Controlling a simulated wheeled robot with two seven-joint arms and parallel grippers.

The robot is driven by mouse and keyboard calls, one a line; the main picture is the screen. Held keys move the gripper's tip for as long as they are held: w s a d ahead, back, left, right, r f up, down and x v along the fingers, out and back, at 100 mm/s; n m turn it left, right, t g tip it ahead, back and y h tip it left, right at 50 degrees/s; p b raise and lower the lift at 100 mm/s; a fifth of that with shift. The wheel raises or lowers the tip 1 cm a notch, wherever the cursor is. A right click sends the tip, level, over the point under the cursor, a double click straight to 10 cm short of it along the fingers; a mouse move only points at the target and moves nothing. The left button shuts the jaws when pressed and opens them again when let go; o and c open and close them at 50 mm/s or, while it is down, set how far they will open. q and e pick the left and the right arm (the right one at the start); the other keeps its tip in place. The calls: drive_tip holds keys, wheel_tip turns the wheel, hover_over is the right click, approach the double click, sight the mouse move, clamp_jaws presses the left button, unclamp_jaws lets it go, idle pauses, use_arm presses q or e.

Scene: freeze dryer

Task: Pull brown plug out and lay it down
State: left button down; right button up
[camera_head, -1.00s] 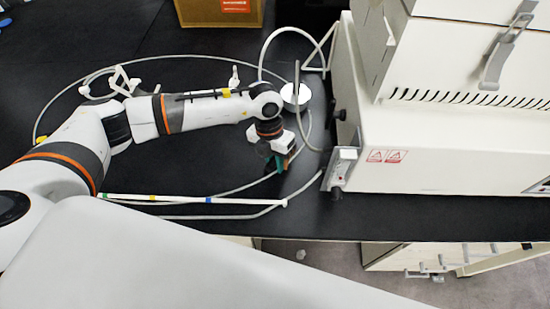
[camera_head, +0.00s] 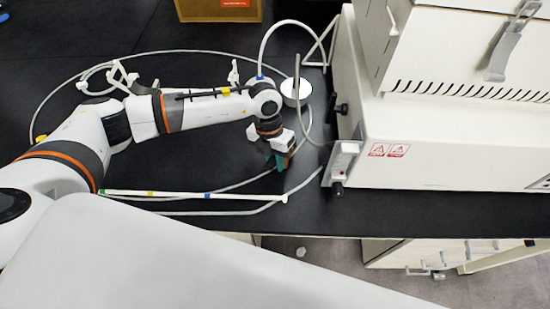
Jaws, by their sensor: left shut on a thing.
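My left gripper (camera_head: 281,167), with green-tinted fingers, points down over the black bench top, left of the white machine. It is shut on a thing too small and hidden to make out. I cannot pick out the brown plug in this view. A grey cable (camera_head: 300,190) runs from near the gripper to the socket block (camera_head: 343,158) on the machine's left side. My right gripper is not in view.
The white machine (camera_head: 440,150) fills the right of the bench. A round silver-white piece (camera_head: 296,92) stands behind the gripper. Loose cables loop around my arm. A white rod (camera_head: 240,196) lies in front. A cardboard box (camera_head: 219,8) sits at the back.

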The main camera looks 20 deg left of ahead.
use_arm(q)
drive_tip(key=c, duration=1.2)
unclamp_jaws()
drive_tip(key=shift+r, duration=0.1)
drive_tip(key=shift+p+v, duration=2.45)
drive_tip(key=shift+v, duration=1.55)
drive_tip(key=shift+s, duration=0.1)
